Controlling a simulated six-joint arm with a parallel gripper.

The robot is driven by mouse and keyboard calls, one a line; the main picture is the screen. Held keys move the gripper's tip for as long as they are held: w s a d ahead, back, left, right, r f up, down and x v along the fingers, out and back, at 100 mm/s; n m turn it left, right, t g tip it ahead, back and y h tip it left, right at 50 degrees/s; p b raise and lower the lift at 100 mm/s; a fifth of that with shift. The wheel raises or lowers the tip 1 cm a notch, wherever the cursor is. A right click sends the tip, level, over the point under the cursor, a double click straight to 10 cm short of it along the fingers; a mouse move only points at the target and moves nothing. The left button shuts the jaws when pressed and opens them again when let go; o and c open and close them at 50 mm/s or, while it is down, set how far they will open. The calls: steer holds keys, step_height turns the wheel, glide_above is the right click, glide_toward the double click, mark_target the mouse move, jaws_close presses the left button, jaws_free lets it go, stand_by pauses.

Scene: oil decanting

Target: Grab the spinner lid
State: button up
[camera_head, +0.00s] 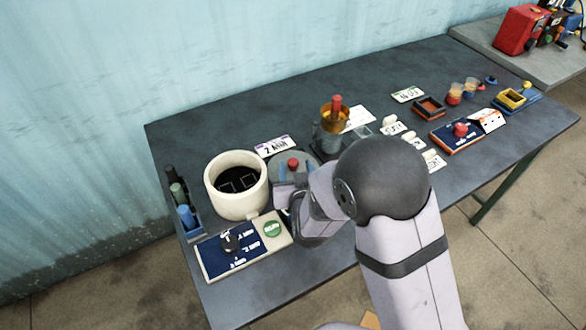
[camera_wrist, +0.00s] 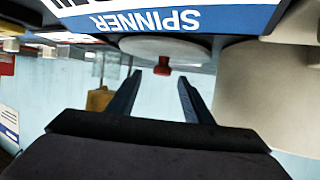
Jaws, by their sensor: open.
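The lid is a flat grey disc (camera_head: 292,178) with a red knob (camera_head: 293,163). It lies on the dark table, just right of a cream round pot (camera_head: 237,205) that stands open with a dark inside. My gripper (camera_head: 294,172) is open, its blue fingers low at the near side of the lid, one on each side of the knob in the picture. In the wrist view, which looks upside down, the red knob (camera_wrist: 162,66) shows between the two open fingertips (camera_wrist: 160,78). The pale disc (camera_wrist: 165,47) lies behind it. I cannot tell whether the fingertips reach the knob.
A control panel (camera_head: 215,262) with a black dial and green button lies in front of the pot. A bottle rack (camera_head: 192,232) stands at the left edge. A device with an orange top (camera_head: 335,118) stands right of the lid. My arm hides the table's near middle.

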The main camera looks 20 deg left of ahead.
mark_target(292, 159)
steer(key=shift+p+x, duration=0.75)
steer(key=shift+x, duration=1.55)
steer(key=shift+s+a+f, duration=0.1)
steer(key=shift+a, duration=0.05)
jaws_close()
steer(key=shift+r, duration=0.25)
step_height(292, 159, up, 18)
